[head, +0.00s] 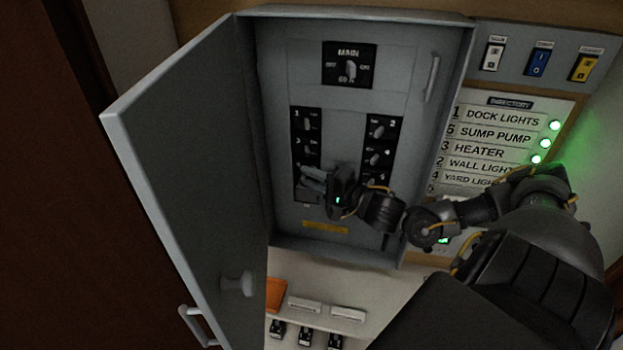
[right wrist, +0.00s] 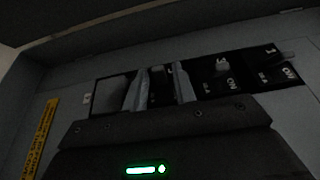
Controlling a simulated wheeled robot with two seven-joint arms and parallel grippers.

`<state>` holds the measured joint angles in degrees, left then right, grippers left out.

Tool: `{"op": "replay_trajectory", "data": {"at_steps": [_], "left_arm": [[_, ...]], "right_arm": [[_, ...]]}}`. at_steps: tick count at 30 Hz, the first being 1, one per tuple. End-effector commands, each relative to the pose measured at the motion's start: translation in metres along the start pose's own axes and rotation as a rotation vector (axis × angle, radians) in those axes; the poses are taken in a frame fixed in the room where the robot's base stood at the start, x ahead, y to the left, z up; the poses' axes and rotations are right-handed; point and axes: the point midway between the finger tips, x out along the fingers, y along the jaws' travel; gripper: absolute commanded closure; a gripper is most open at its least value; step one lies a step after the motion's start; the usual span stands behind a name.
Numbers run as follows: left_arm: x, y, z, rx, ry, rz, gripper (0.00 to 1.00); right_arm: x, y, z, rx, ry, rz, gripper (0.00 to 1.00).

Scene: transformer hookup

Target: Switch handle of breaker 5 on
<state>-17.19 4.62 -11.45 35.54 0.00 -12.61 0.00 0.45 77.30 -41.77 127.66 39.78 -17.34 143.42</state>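The left breaker column (head: 306,125) is a black strip inside the open grey panel, with breakers 1 and 3 showing above my right gripper (head: 312,180). The gripper is at the strip's lower part, where breaker 5 would be, and hides that handle in the head view. In the right wrist view the two fingers of my right gripper (right wrist: 162,88) stand apart over the strip (right wrist: 240,72). A dark breaker position lies between them, but its handle and setting are not clear. I cannot tell whether the fingers touch it. My left gripper is not in view.
The panel door (head: 190,140) hangs open at left. The main switch (head: 350,68) is above, and the right breaker column (head: 379,135) is beside my right wrist. A directory board (head: 500,135) with green lamps and a row of rocker switches (head: 538,62) are at right.

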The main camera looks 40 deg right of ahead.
Motion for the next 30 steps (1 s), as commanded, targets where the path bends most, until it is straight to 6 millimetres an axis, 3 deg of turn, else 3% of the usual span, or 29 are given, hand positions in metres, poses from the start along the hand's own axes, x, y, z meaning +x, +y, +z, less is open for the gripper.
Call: {"op": "replay_trajectory", "data": {"at_steps": [14,30], "left_arm": [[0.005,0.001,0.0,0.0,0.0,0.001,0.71],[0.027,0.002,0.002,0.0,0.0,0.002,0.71]], "right_arm": [[-0.009,0.004,0.001,0.0,-0.001,0.006,0.64],[-0.096,0.003,0.001,0.002,-0.003,0.008,0.64]]}}
